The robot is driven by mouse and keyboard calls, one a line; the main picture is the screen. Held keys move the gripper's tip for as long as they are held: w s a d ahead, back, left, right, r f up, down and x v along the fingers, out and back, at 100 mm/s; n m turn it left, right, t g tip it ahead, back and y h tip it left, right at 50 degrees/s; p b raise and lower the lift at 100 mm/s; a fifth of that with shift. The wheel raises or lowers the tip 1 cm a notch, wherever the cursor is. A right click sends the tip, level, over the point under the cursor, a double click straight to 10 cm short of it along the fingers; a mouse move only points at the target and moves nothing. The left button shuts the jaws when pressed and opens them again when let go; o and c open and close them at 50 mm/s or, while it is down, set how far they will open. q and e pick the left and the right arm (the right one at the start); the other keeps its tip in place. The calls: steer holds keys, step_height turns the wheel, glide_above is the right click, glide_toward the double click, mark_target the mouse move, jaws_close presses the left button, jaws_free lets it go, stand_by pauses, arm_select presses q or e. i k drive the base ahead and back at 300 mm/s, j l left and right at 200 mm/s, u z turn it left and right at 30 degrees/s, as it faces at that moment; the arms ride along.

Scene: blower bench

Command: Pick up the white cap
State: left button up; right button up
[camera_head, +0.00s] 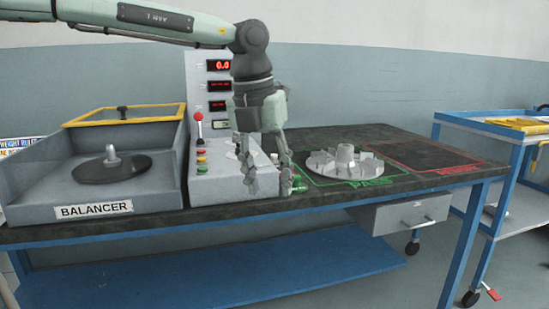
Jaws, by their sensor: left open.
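My left gripper (268,192) hangs from the arm above it, fingers pointing down, open, over the bench just right of the balancer's control box. A small white piece (274,158) shows partly between and behind its fingers. It may be the white cap, but it is too small and too covered to be sure. No gap or contact between it and the fingers can be made out. My right gripper is not in view.
The balancer (93,210) with its dark disc stands at left. A grey impeller (345,162) lies in the green PASS outline, right of my gripper. The red-outlined area (425,155) is empty. A blue cart (500,127) stands at far right.

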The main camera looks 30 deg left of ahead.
mark_target(273, 157)
steer(key=i+j, duration=0.95)
steer(key=i, duration=0.1)
